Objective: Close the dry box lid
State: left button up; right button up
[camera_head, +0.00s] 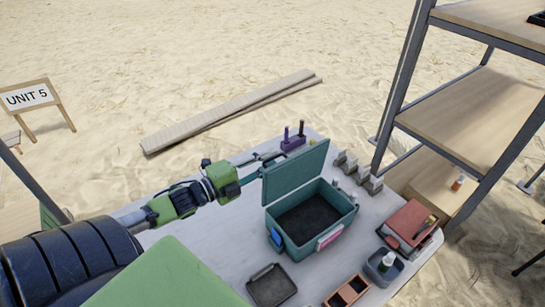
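The teal dry box (311,241) stands on the table with its lid (296,173) raised upright along its back left side. Its dark inside is visible and looks empty. A pink and white label is on its front. My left gripper (268,164) reaches in from the left and is behind the lid, near its upper left edge. Its fingers look spread apart, with nothing seen between them. The lid partly hides the fingertips, so I cannot tell whether they touch it. My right gripper is not in view.
The pale table (221,243) also holds a purple holder (292,143), grey stands (358,172), a red case (408,222), a cup (384,266), a dark tray (271,285) and a brown divided tray (347,291). Shelving (474,115) rises at the right.

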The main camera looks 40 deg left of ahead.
pick_arm(q)
jog(key=shift+w+d, duration=0.15)
jog(key=shift+w, duration=0.7)
grip_shut()
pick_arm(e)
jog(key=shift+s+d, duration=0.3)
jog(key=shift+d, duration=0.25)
pick_arm(q)
jog(key=shift+d, duration=0.1)
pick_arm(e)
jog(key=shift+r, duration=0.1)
